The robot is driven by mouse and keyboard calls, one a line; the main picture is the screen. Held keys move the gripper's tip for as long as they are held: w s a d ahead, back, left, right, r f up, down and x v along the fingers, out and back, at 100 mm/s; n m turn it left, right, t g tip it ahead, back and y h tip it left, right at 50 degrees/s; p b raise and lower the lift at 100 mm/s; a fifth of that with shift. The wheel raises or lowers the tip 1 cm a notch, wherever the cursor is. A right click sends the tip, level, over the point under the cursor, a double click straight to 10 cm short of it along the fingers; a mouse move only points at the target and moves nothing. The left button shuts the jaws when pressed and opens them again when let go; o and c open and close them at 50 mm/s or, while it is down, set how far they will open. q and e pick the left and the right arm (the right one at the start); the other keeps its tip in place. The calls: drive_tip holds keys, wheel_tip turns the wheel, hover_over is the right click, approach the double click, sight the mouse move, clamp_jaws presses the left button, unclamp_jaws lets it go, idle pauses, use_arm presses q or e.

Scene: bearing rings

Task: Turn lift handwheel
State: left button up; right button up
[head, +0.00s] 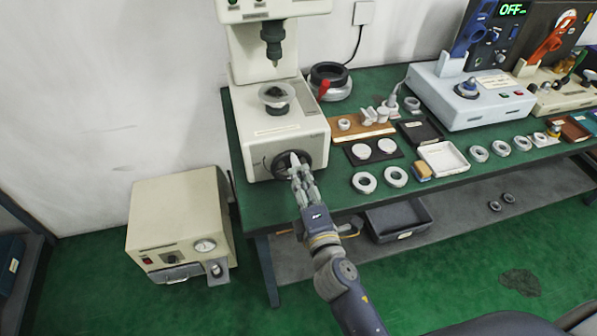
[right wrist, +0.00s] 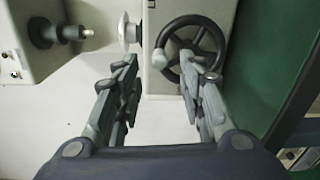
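The lift handwheel (head: 281,166) is a dark spoked wheel on the front of a cream press base (head: 262,140). It also shows in the right wrist view (right wrist: 171,35), with a pale knob (right wrist: 159,59) at the left of its rim. My right gripper (head: 299,164) is at the wheel's front and covers part of it in the head view. In the right wrist view the gripper (right wrist: 158,68) is open, its fingertips apart. The knob appears between the fingertip lines, just beyond them; contact cannot be told. My left gripper is not in view.
The green bench (head: 330,195) holds several bearing rings (head: 364,183), a white tray (head: 442,158) and a blue-grey test device (head: 470,100) to the right. A cream box with a gauge (head: 180,220) stands on the floor at left. A dark bin (head: 398,218) sits below.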

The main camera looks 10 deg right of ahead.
drive_tip(key=shift+s, duration=0.85)
